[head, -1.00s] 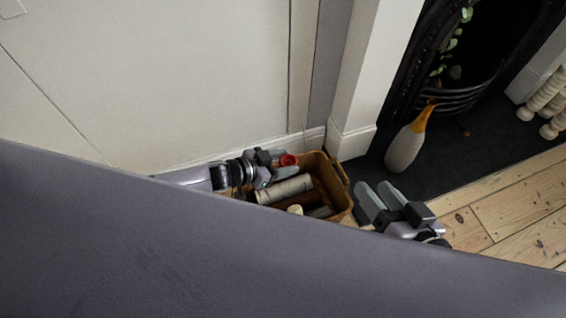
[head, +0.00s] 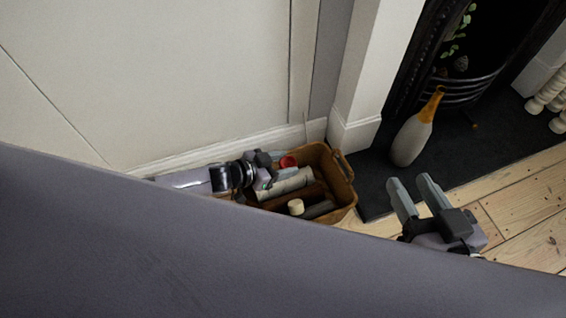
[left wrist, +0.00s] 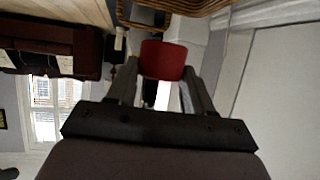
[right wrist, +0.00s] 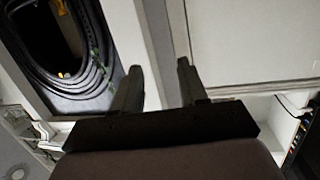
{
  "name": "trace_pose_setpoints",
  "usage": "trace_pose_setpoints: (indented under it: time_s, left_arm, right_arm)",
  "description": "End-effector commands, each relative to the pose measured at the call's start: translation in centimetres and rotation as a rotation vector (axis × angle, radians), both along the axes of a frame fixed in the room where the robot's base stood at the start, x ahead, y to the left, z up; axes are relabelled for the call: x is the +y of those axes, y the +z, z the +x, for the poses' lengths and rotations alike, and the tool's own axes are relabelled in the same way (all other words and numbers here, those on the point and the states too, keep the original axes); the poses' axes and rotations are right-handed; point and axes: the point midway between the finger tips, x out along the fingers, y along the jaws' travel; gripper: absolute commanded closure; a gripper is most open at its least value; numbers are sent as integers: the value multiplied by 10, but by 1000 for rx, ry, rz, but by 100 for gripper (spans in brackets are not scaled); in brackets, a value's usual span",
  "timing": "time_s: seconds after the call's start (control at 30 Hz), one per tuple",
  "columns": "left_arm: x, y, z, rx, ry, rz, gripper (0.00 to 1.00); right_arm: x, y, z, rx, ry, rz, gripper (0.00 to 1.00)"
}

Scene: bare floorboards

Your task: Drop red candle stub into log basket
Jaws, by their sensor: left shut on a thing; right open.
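The red candle stub (left wrist: 163,60) is between the fingertips of my left gripper (left wrist: 160,75) in the left wrist view. In the head view the red stub (head: 288,161) shows at the fingertips of my left gripper (head: 280,168), over the back left part of the brown log basket (head: 342,192). Its height above the basket's contents is hard to tell. The basket's rim also shows in the left wrist view (left wrist: 185,8). My right gripper (head: 412,184) is open and empty, to the right of the basket.
The basket holds logs (head: 290,186) and a pale round-ended piece (head: 296,207). A white wall and skirting run behind it. A white vase with an orange neck (head: 412,140) stands on the dark hearth (head: 375,182). A dark grey surface covers the lower head view.

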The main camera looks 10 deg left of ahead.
Motion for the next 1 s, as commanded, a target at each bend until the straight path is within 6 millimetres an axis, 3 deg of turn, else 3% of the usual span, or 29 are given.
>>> trace_pose_setpoints:
  time_s: [0.07, 0.1, 0.17, 0.57, 1.0]
  left_arm:
    - [0, 0, 0, 0, 0, 0, 79]
    - [0, 0, 0, 0, 0, 0, 39]
    - [0, 0, 0, 0, 0, 0, 20]
    - [4, 4, -5, 2, 0, 1, 19]
    - [42, 31, -42, 2, 0, 1, 19]
  right_arm:
    - [0, 0, 0, 0, 0, 0, 57]
    - [0, 0, 0, 0, 0, 0, 57]
    - [0, 0, 0, 1, 0, 0, 57]
    - [1, 4, -1, 12, 5, 8, 57]
    - [21, 1, 7, 171, 37, 128, 57]
